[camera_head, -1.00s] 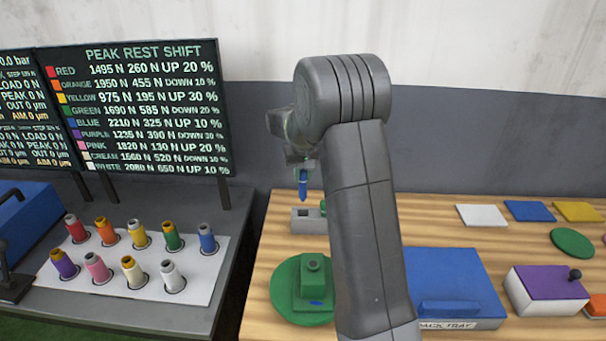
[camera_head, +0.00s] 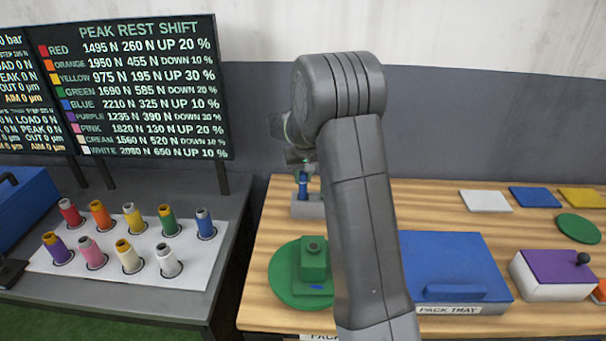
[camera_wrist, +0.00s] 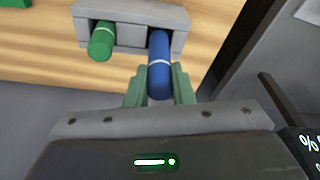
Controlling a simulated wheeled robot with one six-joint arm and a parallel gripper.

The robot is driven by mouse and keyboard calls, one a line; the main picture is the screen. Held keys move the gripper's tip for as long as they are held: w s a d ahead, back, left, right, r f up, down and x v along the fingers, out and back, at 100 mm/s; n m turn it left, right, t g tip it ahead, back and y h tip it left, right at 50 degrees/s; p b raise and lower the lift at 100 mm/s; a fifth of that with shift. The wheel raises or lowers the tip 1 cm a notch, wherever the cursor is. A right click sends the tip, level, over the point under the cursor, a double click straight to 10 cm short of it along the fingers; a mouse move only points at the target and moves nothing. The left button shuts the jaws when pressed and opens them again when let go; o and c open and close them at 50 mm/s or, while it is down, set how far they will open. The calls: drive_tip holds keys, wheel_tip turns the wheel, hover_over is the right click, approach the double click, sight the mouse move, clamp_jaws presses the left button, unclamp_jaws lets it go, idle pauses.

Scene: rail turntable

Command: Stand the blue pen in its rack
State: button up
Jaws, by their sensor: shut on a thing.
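The blue pen (camera_head: 303,187) is upright in my gripper (camera_head: 303,171), at the grey rack (camera_head: 308,211) near the back left of the wooden table. In the wrist view my gripper (camera_wrist: 158,88) has its green fingers shut on the blue pen (camera_wrist: 159,62). The pen's far end meets the right opening of the rack (camera_wrist: 130,38). How deep it sits is hidden. A green pen (camera_wrist: 101,42) stands in the rack's left opening.
A green turntable (camera_head: 285,285) with a green block (camera_head: 313,262) is in front of the rack. A blue pack tray (camera_head: 450,260) lies to the right, partly behind my arm. Several coloured spools stand on a white board (camera_head: 120,275) at left.

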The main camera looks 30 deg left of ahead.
sight(303, 186)
drive_tip(key=shift+f+b, duration=1.15)
drive_tip(key=shift+f, duration=0.9)
drive_tip(key=o, duration=1)
drive_tip(key=r, duration=0.4)
drive_tip(key=s+d+r+b, duration=0.1)
drive_tip(key=r, duration=0.4)
drive_tip(key=s+d+r, duration=0.1)
drive_tip(key=r, duration=0.3)
drive_tip(key=shift+r, duration=0.25)
